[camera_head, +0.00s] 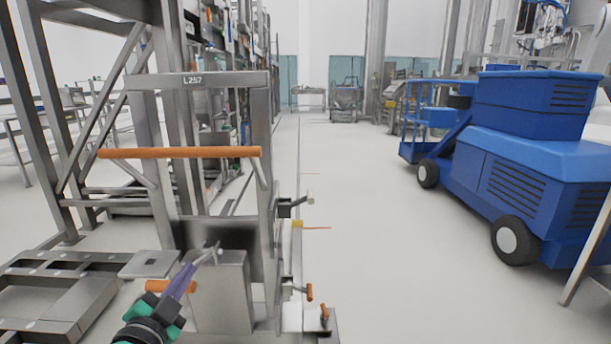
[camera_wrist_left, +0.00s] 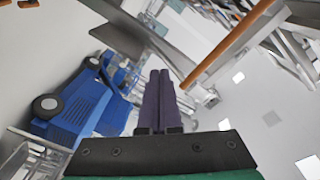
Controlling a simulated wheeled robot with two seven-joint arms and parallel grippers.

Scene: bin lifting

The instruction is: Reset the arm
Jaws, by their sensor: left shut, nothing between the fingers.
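My left gripper (camera_head: 188,272) comes in at the lower left of the head view, in front of the steel lifting frame (camera_head: 197,81) marked L257. Its purple fingers also show in the left wrist view (camera_wrist_left: 158,82), side by side and shut with nothing between them. The fingers lie below the frame's long orange handle bar (camera_head: 180,153) in the picture and apart from it. A short orange grip (camera_head: 170,286) shows just beside the fingers; I cannot tell whether they touch it. My right gripper is not in view.
A blue wheeled machine (camera_head: 530,175) stands at the right. Small orange-tipped levers (camera_head: 309,291) stick out at the frame's lower right. A low metal platform (camera_head: 50,300) lies at the lower left. The pale floor (camera_head: 385,260) between frame and blue machine is clear.

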